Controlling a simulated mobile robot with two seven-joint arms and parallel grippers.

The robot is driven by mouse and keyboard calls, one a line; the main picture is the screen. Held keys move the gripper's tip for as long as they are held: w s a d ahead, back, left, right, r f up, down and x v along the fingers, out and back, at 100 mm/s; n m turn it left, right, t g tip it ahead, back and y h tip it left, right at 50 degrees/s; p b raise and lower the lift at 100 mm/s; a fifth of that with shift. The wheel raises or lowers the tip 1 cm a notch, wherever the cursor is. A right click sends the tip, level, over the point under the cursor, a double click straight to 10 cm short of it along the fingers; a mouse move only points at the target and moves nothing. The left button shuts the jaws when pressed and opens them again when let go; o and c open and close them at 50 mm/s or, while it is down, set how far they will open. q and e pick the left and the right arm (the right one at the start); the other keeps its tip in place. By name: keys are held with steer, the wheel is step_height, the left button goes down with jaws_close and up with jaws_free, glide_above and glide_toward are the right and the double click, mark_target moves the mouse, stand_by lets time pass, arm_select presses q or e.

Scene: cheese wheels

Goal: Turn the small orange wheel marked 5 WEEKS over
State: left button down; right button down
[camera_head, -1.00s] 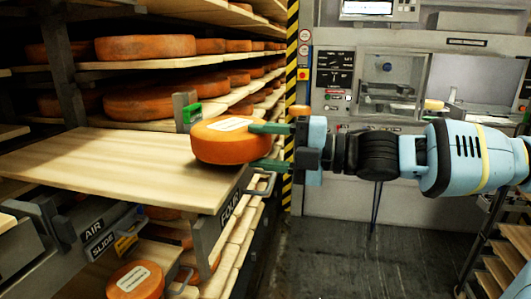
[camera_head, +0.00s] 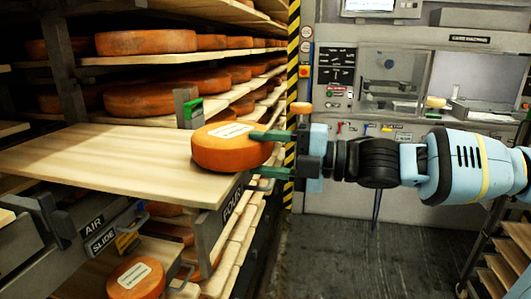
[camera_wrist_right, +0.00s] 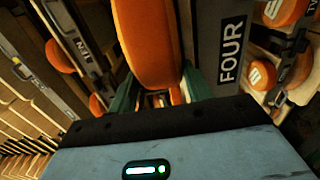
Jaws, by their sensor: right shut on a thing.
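A small orange wheel (camera_head: 228,157) with a white label on its upper face sits at the right end of a pale wooden board (camera_head: 90,160). The label's print is too small to read. My right gripper (camera_head: 262,154) comes in from the right and is shut on the wheel, with one green finger near its top and one lower down. I cannot tell whether the wheel rests on the board or is just above it. In the right wrist view, the wheel (camera_wrist_right: 146,40) stands between the green fingers (camera_wrist_right: 157,92). My left gripper is not in view.
Shelves of orange wheels (camera_head: 145,46) fill the back left. Another labelled wheel (camera_head: 136,279) lies on a lower board. A bracket with a green tag (camera_head: 189,107) stands behind the held wheel. A grey machine (camera_head: 400,110) stands at the back right. Open floor (camera_head: 330,250) lies below my arm.

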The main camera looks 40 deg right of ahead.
stand_by(0.5)
steer(key=c, duration=0.6)
jaws_free()
steer(key=shift+s, duration=0.1)
steer(key=shift+o, duration=0.2)
steer(key=shift+f, duration=0.3)
steer(key=shift+d+r+p, duration=0.15)
steer(key=shift+r+p, duration=0.05)
steer(key=shift+p, duration=0.1)
steer(key=s+p, duration=0.1)
steer(key=s+d+r+p, duration=0.1)
steer(key=p, duration=0.1)
steer(key=shift+s+d, duration=0.1)
steer(key=shift+d, duration=0.1)
steer(key=shift+s+d+f+p, duration=0.15)
steer(key=shift+d+f+p, duration=0.05)
steer(key=shift+f+p, duration=0.1)
steer(key=shift+p+v, duration=0.45)
steer(key=shift+v, duration=0.45)
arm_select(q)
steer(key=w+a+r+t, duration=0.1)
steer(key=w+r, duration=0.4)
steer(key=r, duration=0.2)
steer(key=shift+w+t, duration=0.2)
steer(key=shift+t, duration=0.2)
arm_select(e)
steer(key=v, duration=0.2)
steer(key=shift+s+d+f, duration=0.2)
steer(key=shift+s+d, duration=0.05)
